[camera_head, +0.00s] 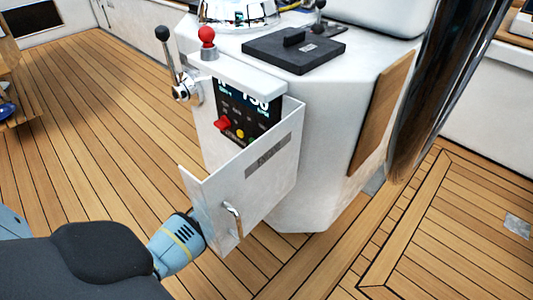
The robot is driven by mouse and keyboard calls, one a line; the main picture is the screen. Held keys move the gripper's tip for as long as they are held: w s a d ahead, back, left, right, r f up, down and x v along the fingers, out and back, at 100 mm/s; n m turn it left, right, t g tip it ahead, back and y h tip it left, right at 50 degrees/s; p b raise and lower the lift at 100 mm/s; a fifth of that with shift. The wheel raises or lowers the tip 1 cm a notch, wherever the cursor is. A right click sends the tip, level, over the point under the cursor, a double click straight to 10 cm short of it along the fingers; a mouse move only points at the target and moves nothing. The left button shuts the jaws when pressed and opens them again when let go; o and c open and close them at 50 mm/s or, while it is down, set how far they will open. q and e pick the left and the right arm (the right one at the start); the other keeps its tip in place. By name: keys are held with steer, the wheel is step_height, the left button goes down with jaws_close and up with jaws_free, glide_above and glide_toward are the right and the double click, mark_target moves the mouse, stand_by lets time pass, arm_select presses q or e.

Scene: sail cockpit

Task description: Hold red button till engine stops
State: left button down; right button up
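The engine panel (259,108) is a dark panel with a lit display, set in the white console behind a white door (262,185). The door stands open, with a metal handle (233,219) and a dark label plate on its face. A red button (222,124) shows at the panel's lower left, above the door's edge. A small yellow button and a green one are to its right. A light-blue section of my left arm is at the door's lower left. No fingers of my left gripper show. My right gripper is out of view. Nothing is seen touching the red button.
A black-knobbed lever (167,55) and a red-knobbed lever (207,46) stand at the console's left side. A black hatch (293,48) is on its top. A dark glossy post stands at the right. The plank deck (110,130) is open to the left.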

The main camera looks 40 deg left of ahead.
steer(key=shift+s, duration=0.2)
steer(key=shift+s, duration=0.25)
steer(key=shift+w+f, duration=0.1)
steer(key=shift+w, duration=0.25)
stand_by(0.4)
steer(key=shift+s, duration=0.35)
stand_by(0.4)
arm_select(q)
steer(key=shift+w, duration=0.15)
steer(key=shift+w, duration=0.35)
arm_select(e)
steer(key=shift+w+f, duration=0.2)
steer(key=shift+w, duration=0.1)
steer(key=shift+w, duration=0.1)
